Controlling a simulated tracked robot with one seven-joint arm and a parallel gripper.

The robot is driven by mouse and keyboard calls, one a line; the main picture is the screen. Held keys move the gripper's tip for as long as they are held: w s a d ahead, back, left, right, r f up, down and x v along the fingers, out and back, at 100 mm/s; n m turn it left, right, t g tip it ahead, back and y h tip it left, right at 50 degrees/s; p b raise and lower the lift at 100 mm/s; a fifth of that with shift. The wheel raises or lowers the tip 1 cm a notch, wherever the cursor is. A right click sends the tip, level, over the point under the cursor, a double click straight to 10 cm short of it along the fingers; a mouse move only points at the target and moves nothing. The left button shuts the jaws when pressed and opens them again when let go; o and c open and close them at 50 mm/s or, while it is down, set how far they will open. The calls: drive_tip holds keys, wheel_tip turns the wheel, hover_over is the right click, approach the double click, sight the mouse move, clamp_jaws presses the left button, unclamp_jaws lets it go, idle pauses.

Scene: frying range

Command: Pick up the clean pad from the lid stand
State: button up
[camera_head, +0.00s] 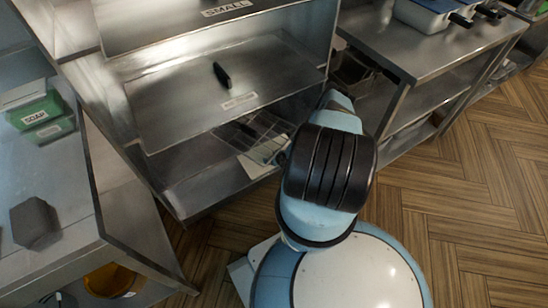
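A steel shelf unit (170,110) with labelled shelves stands ahead; its top label reads "SMALL", and the label on the shelf below is too small to read. A small black object (222,75) lies on that shelf; I cannot tell whether it is a pad or a handle. A clear or wire rack-like item (257,137) sits lower down, partly behind my arm; I cannot tell whether it is the lid stand. I cannot make out a clean pad for certain. A dark grey angular block (34,222) lies on the left counter. My blue arm blocks the centre, and my gripper does not show.
The left steel counter (75,205) holds a green box labelled "SOAP" (42,112). An orange container (110,279) is under it. Wooden floor (470,200) is open on the right.

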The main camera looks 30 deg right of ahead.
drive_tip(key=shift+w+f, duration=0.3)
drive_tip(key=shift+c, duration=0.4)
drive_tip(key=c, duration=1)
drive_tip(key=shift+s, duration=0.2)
